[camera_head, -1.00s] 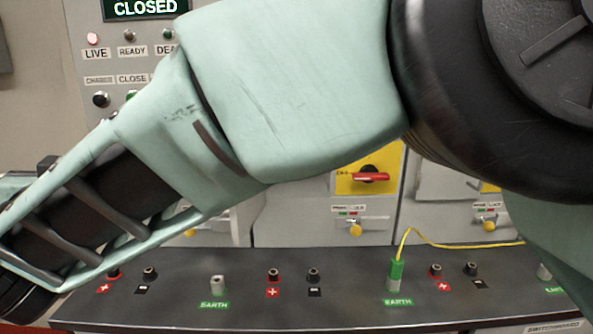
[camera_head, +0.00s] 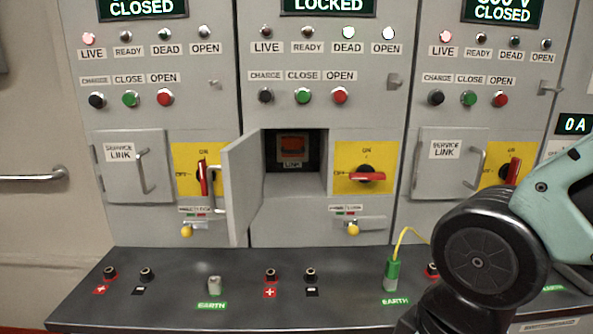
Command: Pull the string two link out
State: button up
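The string two link (camera_head: 292,147) is a small orange-red block in the dark compartment (camera_head: 312,182) of the middle panel. A label below it reads LINK. The compartment's door (camera_head: 240,188) stands swung open to the left. My gripper is out of view; only part of my arm shows at the lower right, apart from the compartment. The middle display (camera_head: 328,5) reads LOCKED, and its DEAD (camera_head: 348,32) and OPEN (camera_head: 389,33) lamps look lit white. The red switch handle (camera_head: 366,176) below right of the link lies level, pointing toward OFF.
Left and right panels have shut service link doors (camera_head: 134,165) (camera_head: 447,165) and lit red LIVE lamps. A dark shelf (camera_head: 240,262) in front carries sockets and a green earth plug (camera_head: 392,272) with a yellow cable. The open door edge juts forward. Space before the compartment is clear.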

aim_at(292, 146)
jog(key=i+j, duration=0.15)
jog(key=j, duration=0.25)
jog(key=i+j, duration=0.15)
jog(key=j, duration=0.25)
jog(key=i+j, duration=0.15)
jog(key=j, duration=0.2)
jog(key=i+j, duration=0.1)
jog(key=j, duration=0.3)
jog(key=i+l, duration=0.1)
jog(key=l, duration=0.45)
jog(key=i, duration=0.1)
